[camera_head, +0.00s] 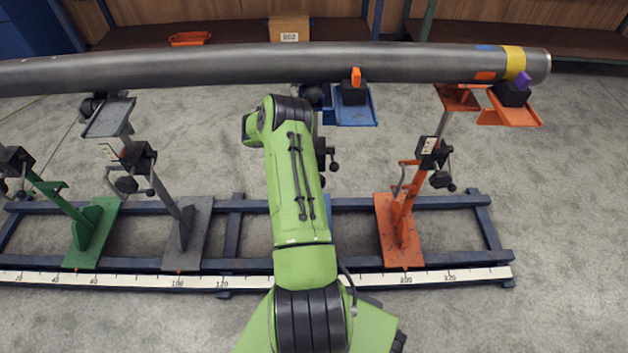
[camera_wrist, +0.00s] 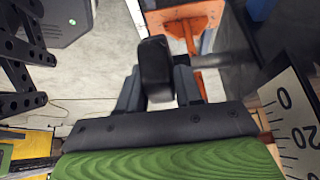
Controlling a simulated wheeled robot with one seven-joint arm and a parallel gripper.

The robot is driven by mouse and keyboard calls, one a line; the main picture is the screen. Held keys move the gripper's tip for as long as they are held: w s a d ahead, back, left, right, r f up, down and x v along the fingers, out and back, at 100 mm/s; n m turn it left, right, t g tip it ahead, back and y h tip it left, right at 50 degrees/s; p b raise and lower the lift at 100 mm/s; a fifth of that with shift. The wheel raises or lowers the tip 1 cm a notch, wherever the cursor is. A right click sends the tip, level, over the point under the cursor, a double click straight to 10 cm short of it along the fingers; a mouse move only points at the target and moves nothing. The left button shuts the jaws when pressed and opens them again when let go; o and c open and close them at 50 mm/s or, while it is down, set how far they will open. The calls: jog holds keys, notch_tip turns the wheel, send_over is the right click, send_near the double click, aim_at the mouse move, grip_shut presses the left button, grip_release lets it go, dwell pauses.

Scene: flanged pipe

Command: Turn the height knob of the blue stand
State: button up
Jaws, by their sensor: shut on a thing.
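The blue stand shows in the head view as its top tray (camera_head: 355,112) under the pipe. Its column and most of its base are hidden behind my green arm. Dark clamp parts with small black ends (camera_head: 331,156) stick out to the right of my arm. In the wrist view my gripper (camera_wrist: 158,88) has its two dark fingers on either side of a black knob (camera_wrist: 155,66) and is shut on it. I take this as the blue stand's height knob. My gripper is hidden in the head view.
A long grey pipe (camera_head: 220,66) lies across the stands. An orange stand (camera_head: 404,215) is to the right; grey (camera_head: 186,222) and green (camera_head: 88,235) stands are to the left. A white scale with numbers (camera_wrist: 290,118) is close at the right in the wrist view.

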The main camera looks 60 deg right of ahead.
jog(key=shift+w+f+g+h+b, duration=0.2)
jog(key=shift+w+g+h+b, duration=0.1)
jog(key=shift+g+b, duration=0.35)
jog(key=shift+w+a+g+h+b, duration=0.15)
jog(key=shift+g+h+b, duration=0.45)
jog(key=shift+g, duration=0.65)
jog(key=g+h, duration=0.1)
jog(key=g, duration=0.1)
jog(key=g+h, duration=0.1)
jog(key=g, duration=0.1)
jog(key=shift+w+a+f+g+h, duration=0.15)
jog(key=shift+g+h, duration=0.15)
jog(key=shift+g, duration=0.1)
jog(key=o, duration=1)
jog(key=shift+c, duration=0.2)
